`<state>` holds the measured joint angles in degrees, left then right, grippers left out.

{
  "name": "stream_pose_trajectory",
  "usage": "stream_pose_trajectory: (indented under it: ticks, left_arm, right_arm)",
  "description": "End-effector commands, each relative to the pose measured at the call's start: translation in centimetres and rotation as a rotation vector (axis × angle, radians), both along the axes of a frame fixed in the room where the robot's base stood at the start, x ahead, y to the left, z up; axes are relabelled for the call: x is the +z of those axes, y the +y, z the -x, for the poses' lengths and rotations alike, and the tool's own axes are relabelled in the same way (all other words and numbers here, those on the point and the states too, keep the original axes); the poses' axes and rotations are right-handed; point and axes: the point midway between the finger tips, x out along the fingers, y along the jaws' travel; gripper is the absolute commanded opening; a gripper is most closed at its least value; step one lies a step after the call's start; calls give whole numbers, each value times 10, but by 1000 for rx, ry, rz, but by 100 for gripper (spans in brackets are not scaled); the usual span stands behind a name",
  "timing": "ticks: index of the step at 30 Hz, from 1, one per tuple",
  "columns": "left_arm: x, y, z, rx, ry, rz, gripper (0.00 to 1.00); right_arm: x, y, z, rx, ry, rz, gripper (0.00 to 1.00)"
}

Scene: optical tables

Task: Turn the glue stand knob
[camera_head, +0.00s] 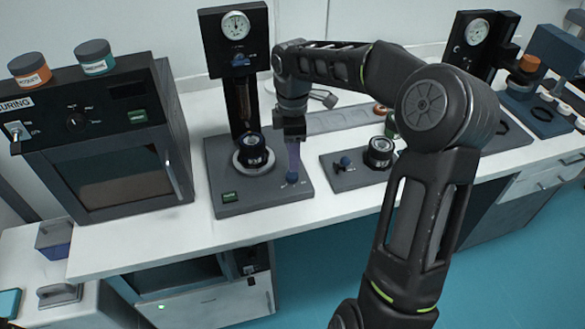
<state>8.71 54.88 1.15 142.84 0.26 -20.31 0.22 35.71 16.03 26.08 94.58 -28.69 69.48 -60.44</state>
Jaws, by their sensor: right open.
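The glue stand (222,160) is a dark base with a tall column and a round gauge (235,25) at the top. A black cylindrical part (252,151) sits on its round plate. A small blue knob (291,178) is on the base's right side. Whether the fingers touch the knob is too small to tell. My left gripper is out of view.
A curing oven (112,175) with two jars on top stands to the left. Another gauge stand (477,32) is farther right. The white bench's front strip (335,207) is clear.

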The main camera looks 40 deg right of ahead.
Motion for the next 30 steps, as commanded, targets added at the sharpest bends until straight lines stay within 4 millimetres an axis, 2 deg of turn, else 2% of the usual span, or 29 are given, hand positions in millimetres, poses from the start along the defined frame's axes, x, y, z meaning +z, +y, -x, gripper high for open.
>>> stream_pose_trajectory:
  ticks: [9, 13, 23, 30]
  left_arm:
    - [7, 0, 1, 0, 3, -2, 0]
    - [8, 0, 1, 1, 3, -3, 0]
    - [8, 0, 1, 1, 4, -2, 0]
    - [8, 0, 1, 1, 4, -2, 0]
  right_arm:
    - [-48, 0, 1, 0, 3, -3, 52]
    - [-61, 0, 0, -1, 1, -2, 52]
    - [-66, 0, 0, -1, -1, -1, 52]
    - [-66, 0, 0, -1, -1, -1, 33]
